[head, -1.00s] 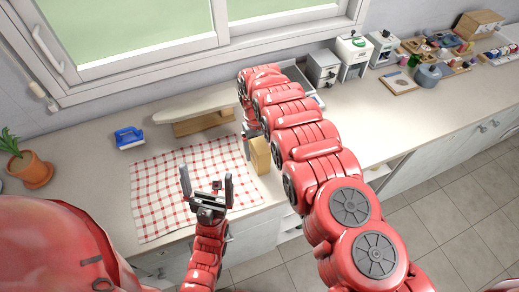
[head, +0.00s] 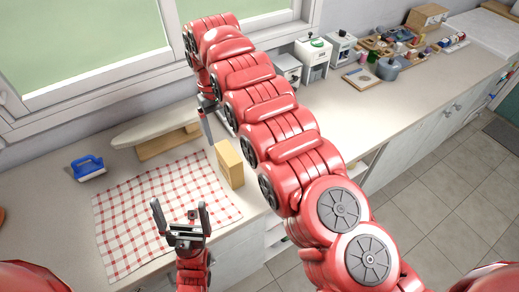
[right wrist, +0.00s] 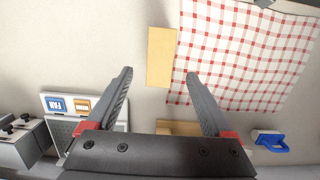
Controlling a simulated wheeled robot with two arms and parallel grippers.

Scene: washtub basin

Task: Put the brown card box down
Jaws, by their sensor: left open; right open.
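The brown card box (head: 230,163) stands upright on the counter, just right of the red-and-white checked cloth (head: 130,215). In the right wrist view the box (right wrist: 161,57) lies beyond my open fingertips, close to the cloth edge. My right gripper (right wrist: 158,76) is open and empty, apart from the box. In the head view my right gripper (head: 208,118) is above and behind the box, partly hidden by my arm. My left gripper (head: 180,217) is open and empty, in front of the box over the front part of the cloth.
A blue-handled brush (head: 87,167) and an ironing board (head: 155,128) are at the back left. Dispensers (head: 314,57) and a small-item tray (head: 390,42) stand at the back right. My right arm hides part of the counter.

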